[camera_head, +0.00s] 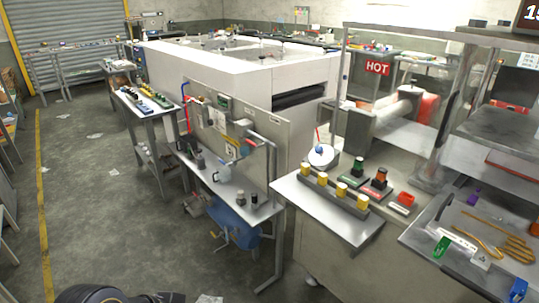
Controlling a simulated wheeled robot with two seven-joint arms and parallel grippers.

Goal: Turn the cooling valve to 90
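No valve is plainly marked as the cooling valve. A round white dial (322,157) with a blue part and a thin red pointer stands right of the panel, behind the yellow-capped row. Any scale marks are too small to read. Neither gripper shows; a dark rounded part of mine is at the bottom left.
A bench (325,215) at centre right holds yellow-capped pieces (341,190), green and red blocks. A tray (412,236) with orange-handled tools is at the right. A HOT sign (377,68) hangs behind. Open grey floor (110,215) lies at left, with scattered papers.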

